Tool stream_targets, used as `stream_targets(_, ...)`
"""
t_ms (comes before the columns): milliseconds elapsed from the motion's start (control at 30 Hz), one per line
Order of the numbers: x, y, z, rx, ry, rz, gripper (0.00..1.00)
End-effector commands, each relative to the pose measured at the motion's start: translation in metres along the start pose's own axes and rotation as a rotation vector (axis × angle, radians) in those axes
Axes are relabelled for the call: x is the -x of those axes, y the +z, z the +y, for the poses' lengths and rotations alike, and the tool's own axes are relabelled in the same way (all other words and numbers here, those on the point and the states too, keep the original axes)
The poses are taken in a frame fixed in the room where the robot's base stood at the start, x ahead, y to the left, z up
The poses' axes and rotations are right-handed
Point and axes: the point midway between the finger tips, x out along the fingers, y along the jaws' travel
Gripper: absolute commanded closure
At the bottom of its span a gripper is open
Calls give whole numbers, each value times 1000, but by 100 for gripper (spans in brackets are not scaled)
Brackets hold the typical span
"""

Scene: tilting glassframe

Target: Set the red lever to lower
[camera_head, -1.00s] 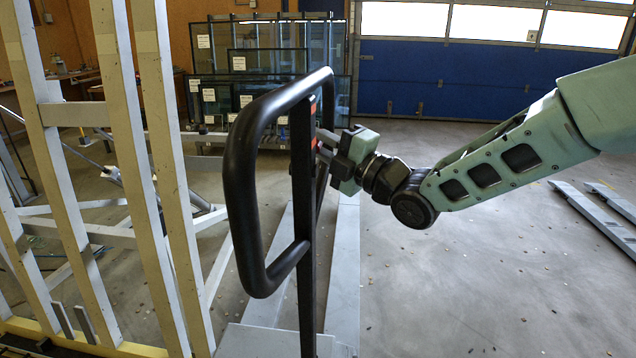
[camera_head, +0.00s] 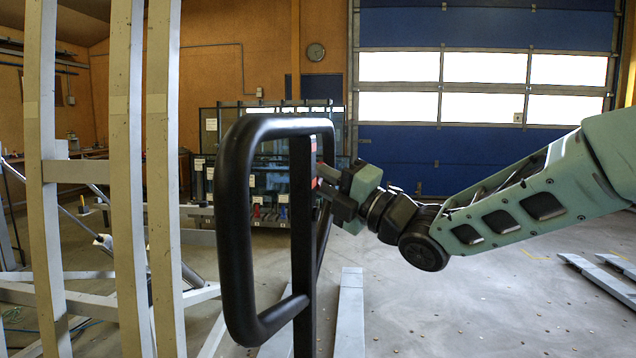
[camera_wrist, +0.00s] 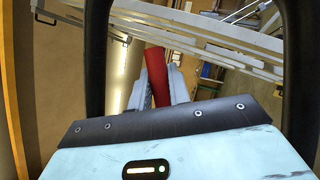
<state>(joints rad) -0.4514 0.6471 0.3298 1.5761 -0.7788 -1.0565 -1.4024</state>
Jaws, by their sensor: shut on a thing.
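The red lever (camera_wrist: 155,75) shows between the two fingers of my gripper (camera_wrist: 158,90) in the wrist view. The fingers are shut on it. In the head view only a small red part of the lever (camera_head: 314,165) shows beside the black upright post, and the fingers of my gripper (camera_head: 325,178) reach it from the right. The rest of the lever is hidden behind the post and fingers. The lever's exact angle cannot be told from the head view.
A thick black tubular handle frame (camera_head: 236,230) stands around the lever's post, close to my gripper. Pale metal frame bars (camera_head: 125,180) rise at the left. Glass panes (camera_head: 270,165) stand behind. The floor (camera_head: 460,310) at the right is mostly clear.

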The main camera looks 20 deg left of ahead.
Motion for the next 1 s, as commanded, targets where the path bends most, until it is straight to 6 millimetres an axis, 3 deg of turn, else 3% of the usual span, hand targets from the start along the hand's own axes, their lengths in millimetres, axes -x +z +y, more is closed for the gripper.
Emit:
stream_targets(167, 0, 0, 2, 3, 3, 1, 100)
stream_targets(200, 0, 0, 2, 3, 3, 1, 70)
stream_targets(267, 0, 0, 2, 2, 3, 0, 59)
stream_targets(667, 10, 1, 0, 1, 1, -1, 59)
stream_targets(1000, 81, 1, -1, 2, 0, -3, 59)
